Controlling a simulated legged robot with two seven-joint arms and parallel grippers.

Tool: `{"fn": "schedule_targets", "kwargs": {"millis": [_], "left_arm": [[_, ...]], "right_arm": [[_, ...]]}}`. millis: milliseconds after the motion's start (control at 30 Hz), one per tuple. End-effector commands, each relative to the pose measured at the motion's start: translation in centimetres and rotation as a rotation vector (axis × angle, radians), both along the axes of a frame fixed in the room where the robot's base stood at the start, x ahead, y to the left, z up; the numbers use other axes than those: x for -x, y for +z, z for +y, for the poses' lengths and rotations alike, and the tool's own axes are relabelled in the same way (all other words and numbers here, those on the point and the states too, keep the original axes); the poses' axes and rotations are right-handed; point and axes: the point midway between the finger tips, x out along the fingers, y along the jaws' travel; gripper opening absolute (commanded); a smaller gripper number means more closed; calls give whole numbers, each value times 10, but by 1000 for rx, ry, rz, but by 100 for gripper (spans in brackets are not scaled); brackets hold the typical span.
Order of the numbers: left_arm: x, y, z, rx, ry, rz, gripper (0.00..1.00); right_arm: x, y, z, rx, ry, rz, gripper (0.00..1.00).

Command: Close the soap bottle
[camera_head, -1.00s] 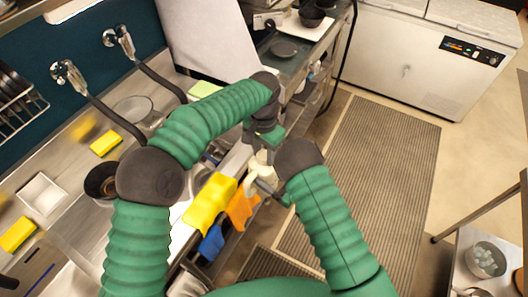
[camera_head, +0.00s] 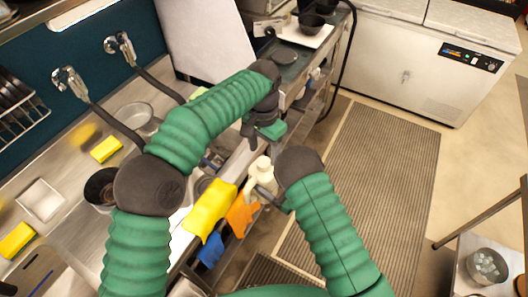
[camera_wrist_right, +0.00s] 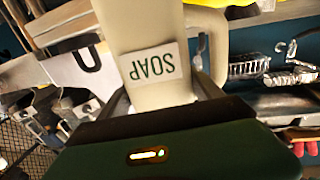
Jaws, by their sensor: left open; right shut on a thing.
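The soap bottle (camera_head: 261,174) is cream-coloured and held in front of the sink counter in the head view. In the right wrist view the bottle (camera_wrist_right: 150,35) fills the upper middle, with its SOAP label upside down and a handle at its side. My right gripper (camera_head: 266,189) is shut on the bottle. My left gripper (camera_head: 252,138) is open, just above and behind the bottle's top, apart from it, with nothing visible in it. A pale narrow top shows on the bottle, but I cannot tell whether it is a fitted cap.
Yellow (camera_head: 209,209), orange (camera_head: 241,212) and blue cloths (camera_head: 211,249) hang at the counter edge, left of the bottle. Yellow sponges (camera_head: 106,149) and a dark pot (camera_head: 100,187) are on the steel counter. The striped floor mat (camera_head: 370,190) to the right is clear.

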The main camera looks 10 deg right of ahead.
Motion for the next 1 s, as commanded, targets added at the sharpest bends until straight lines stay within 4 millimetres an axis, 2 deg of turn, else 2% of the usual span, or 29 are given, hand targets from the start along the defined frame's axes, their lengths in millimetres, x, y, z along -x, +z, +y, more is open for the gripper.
{"fn": "schedule_targets", "kwargs": {"millis": [167, 400, 500, 833, 1000], "left_arm": [[0, 2, 0, -2, 37, 0, 55], [0, 29, 0, -8, 489, -1, 55], [0, 35, 0, -5, 582, 2, 55], [0, 32, 1, -6, 590, 3, 55], [1, 12, 1, -9, 588, 4, 55]], "right_arm": [[0, 1, 0, -2, 0, -4, 0], [0, 2, 0, -2, 0, -4, 0], [0, 1, 0, -2, 0, -4, 0], [0, 1, 0, -2, 0, -4, 0], [0, 1, 0, -2, 0, -4, 0]]}}
